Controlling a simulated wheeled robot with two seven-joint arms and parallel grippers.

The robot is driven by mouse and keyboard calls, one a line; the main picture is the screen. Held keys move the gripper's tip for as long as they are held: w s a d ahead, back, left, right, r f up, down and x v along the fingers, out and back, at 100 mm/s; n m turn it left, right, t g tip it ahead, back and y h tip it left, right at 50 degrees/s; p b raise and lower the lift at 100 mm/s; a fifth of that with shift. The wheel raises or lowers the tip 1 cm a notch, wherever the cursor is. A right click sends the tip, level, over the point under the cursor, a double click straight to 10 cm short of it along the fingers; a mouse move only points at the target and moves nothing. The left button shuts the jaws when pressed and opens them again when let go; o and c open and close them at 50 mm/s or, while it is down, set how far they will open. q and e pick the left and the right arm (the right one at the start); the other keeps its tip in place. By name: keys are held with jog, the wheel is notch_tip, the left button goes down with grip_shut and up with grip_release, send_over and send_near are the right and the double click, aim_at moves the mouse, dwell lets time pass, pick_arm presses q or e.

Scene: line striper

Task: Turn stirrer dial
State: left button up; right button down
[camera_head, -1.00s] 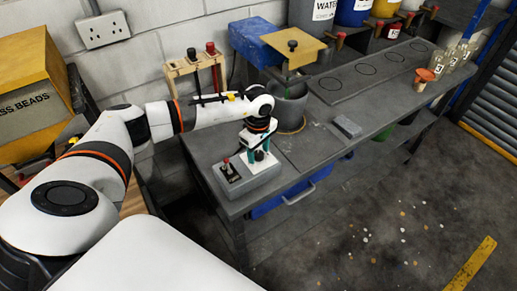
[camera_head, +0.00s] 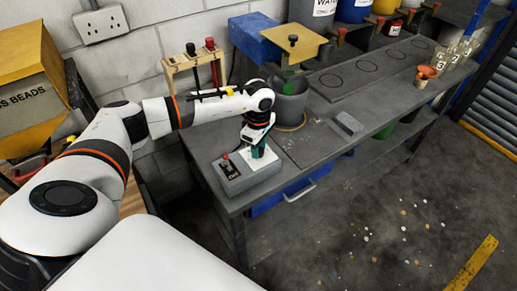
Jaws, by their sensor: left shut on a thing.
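A grey control box (camera_head: 232,184) sits on the near left corner of the grey bench. A small red-tipped switch (camera_head: 226,160) stands on its dark left panel. My left arm reaches in from the left, and its gripper (camera_head: 258,156) points down at the right part of the box. Its fingers are shut on the stirrer dial, which they hide. The stirrer pot (camera_head: 288,105) stands behind the gripper, with a green shaft going down into it from the blue stirrer head (camera_head: 255,38). My right gripper is not in view.
A wooden rack (camera_head: 192,65) with black and red-handled tools stands behind my arm. A grey block (camera_head: 348,122) lies on the bench to the right. Paint tubs (camera_head: 354,10) and jars (camera_head: 450,58) line the back. The bench front is clear between box and block.

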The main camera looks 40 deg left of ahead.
pick_arm(q)
jog(key=n+b, duration=0.3)
jog(key=n, duration=0.2)
jog(key=shift+f, duration=0.1)
jog(key=n+b, duration=0.3)
jog(key=n, duration=0.3)
jog(key=n+b, duration=0.2)
jog(key=n, duration=0.5)
jog(key=n+b, duration=0.1)
jog(key=n, duration=0.2)
jog(key=shift+r+n, duration=0.2)
jog(key=shift+n, duration=0.1)
jog(key=o, duration=1)
jog(key=shift+c, duration=0.2)
